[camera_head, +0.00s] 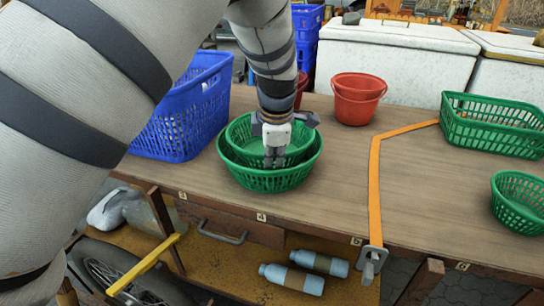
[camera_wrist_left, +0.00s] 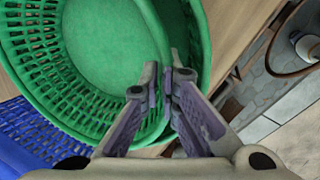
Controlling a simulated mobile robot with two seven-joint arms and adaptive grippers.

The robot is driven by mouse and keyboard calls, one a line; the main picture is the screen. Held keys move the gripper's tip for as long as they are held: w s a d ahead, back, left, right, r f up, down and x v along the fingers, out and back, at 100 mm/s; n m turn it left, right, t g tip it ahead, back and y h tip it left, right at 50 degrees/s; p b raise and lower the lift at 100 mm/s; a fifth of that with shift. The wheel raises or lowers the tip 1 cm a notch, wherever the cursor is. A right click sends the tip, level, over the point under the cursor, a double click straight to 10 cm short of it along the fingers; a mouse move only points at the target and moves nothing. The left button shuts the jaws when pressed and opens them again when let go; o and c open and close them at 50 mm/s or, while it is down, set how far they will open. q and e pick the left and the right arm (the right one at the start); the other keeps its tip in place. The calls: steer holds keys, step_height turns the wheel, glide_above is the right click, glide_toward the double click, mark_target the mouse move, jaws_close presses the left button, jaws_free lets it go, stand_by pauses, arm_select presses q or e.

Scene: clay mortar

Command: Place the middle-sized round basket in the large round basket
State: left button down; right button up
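The large round basket (camera_head: 270,182) is green with slatted sides and stands near the table's front edge. The middle-sized round basket (camera_head: 240,134), also green, sits nested inside it, its rim a little above the large rim. My left gripper (camera_head: 274,160) points down at the front rim of the middle-sized basket. In the left wrist view my left gripper (camera_wrist_left: 163,78) has its fingers close together, shut on the rim of the middle-sized basket (camera_wrist_left: 110,45). The large basket's rim (camera_wrist_left: 203,45) shows just outside it. My right gripper is not in view.
A blue basket (camera_head: 185,120) stands close on the left. Red buckets (camera_head: 357,98) stand behind to the right. A green rectangular basket (camera_head: 494,125) and another round green basket (camera_head: 520,203) are right of the orange strap (camera_head: 375,185). The table between is clear.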

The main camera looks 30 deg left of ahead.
arm_select(q)
steer(key=shift+s+a+f, duration=0.1)
steer(key=shift+f, duration=0.5)
steer(key=c, duration=2.1)
jaws_free()
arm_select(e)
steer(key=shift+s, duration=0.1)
arm_select(q)
steer(key=p+v, duration=0.1)
steer(key=v, duration=1.2)
steer(key=shift+a+r, duration=0.15)
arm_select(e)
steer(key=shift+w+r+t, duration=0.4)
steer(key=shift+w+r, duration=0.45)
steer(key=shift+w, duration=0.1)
